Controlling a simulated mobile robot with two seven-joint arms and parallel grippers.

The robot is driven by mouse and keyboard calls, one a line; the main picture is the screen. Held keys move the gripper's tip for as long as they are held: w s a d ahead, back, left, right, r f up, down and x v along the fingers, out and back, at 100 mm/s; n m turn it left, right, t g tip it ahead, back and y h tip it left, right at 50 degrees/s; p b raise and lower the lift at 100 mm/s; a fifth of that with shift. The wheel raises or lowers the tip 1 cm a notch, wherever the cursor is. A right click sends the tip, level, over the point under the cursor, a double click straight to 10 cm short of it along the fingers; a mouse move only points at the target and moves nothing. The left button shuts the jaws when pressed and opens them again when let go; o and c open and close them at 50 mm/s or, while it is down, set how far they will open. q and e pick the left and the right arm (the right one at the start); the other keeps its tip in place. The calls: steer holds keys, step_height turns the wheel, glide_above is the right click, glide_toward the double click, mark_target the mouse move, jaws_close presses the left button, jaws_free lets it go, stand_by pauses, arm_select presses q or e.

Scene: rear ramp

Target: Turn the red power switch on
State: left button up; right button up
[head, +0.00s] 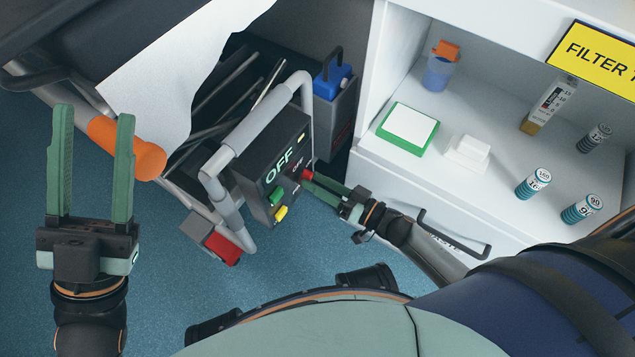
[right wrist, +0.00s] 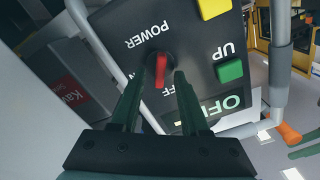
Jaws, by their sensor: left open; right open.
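The red power switch (head: 306,174) is on the face of a dark control box (head: 262,160) whose display reads OFF. In the right wrist view the red switch (right wrist: 161,70) sits below the word POWER, which appears upside down. My right gripper (head: 312,186) is open at the box, and its green fingers (right wrist: 155,85) lie on either side of the red switch. I cannot tell whether they touch it. My left gripper (head: 94,115) is open and empty at the far left, well away from the box.
A green button (head: 274,197) and a yellow button (head: 281,213) sit near the switch. Grey tubular rails (head: 228,150) frame the box. A white shelf (head: 390,160) with a green-edged tray (head: 408,128) and bottles stands at right. An orange-capped handle (head: 140,150) is beside my left gripper.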

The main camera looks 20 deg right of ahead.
steer(key=shift+w, duration=0.1)
jaws_close()
stand_by(0.3)
